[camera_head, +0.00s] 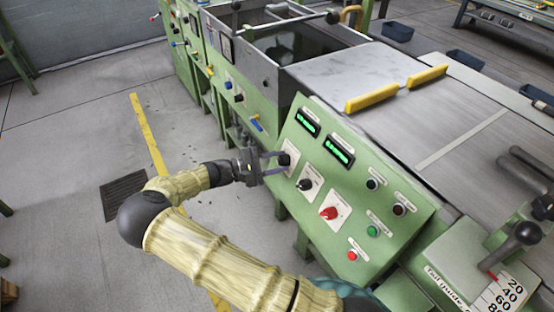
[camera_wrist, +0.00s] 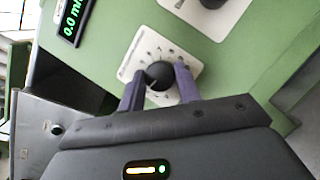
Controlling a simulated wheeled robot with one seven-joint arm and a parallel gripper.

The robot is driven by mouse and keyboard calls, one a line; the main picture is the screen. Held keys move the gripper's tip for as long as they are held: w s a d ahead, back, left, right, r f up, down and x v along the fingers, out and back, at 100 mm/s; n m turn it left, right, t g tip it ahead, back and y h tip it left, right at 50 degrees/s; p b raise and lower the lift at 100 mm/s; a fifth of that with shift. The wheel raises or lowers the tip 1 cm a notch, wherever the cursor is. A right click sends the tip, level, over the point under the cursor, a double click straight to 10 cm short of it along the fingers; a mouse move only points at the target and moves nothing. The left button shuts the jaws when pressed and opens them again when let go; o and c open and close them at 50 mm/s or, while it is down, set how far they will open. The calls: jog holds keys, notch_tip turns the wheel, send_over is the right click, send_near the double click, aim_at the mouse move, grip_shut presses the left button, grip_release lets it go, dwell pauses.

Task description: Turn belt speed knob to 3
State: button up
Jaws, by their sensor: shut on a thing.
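The green control panel (camera_head: 378,208) slopes at the middle right of the head view. My gripper (camera_head: 275,163) is at its left edge, with its two fingers around a black knob (camera_head: 284,158) on a white dial plate. In the wrist view the black knob (camera_wrist: 160,75) sits between my gripper's fingers (camera_wrist: 158,84), and it is shut on the knob. The white dial plate (camera_wrist: 147,47) has small marks around the knob, too small to read. The knob's pointer setting cannot be told.
A second black knob (camera_head: 305,184) and a red knob (camera_head: 329,213) are beside it on the panel. Two green displays (camera_head: 338,151) are above. Several buttons are to the right. A lever (camera_head: 520,238) stands at the lower right. Open floor (camera_head: 75,180) is on the left.

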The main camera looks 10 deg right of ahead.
jog(key=m+g, duration=0.1)
jog(key=m, duration=0.1)
jog(key=m+y, duration=0.1)
jog(key=m, duration=0.2)
jog(key=shift+g+p, duration=0.4)
jog(key=shift+m, duration=0.3)
jog(key=o, duration=1)
jog(key=shift+w, duration=0.1)
jog(key=shift+c, duration=0.2)
jog(key=a+r, duration=0.3)
jog(key=a, duration=1.4)
jog(key=shift+w+p, duration=0.35)
